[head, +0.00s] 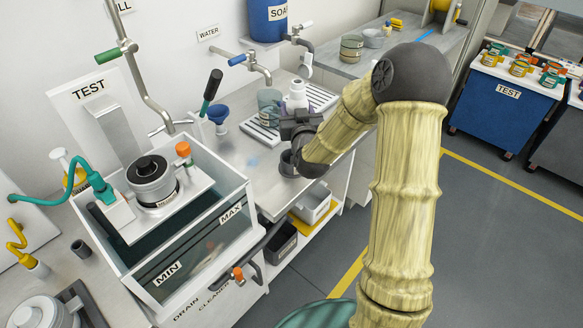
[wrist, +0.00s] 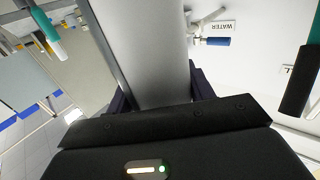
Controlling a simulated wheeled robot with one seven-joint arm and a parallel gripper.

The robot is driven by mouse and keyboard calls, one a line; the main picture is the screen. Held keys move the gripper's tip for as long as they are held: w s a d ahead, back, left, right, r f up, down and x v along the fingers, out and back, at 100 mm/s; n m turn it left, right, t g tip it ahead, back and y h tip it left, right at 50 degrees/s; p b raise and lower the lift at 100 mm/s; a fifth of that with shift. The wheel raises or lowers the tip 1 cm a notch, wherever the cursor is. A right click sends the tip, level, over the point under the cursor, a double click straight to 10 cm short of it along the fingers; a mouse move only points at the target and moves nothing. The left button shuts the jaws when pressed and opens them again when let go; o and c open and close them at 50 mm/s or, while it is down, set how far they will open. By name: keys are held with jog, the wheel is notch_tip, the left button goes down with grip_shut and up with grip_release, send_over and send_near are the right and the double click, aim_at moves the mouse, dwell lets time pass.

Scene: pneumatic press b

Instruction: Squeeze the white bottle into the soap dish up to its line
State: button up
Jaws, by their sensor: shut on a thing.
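My gripper (head: 299,125) is shut on the white bottle (head: 296,100), which stands up above the jaws in the head view. In the wrist view the bottle (wrist: 143,50) is a broad pale body between the dark fingers. Its lower end is hidden behind my gripper and arm in the head view.
A glass tank (head: 208,248) marked MIN and MAX stands left. A slatted drain rack (head: 262,133) with a greenish glass (head: 269,103) lies behind my gripper. A blue funnel (head: 218,113) and water tap (head: 255,66) are nearby.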

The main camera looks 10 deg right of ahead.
jog(key=shift+y, duration=0.3)
jog(key=f, duration=0.2)
jog(key=a+f, duration=0.1)
jog(key=f, duration=0.2)
jog(key=shift+a, duration=0.2)
jog(key=shift+d+f, duration=0.1)
jog(key=shift+f, duration=0.25)
jog(key=shift+f+b, duration=0.35)
jog(key=shift+f, duration=1.55)
jog(key=shift+f, duration=0.2)
jog(key=o, duration=1.1)
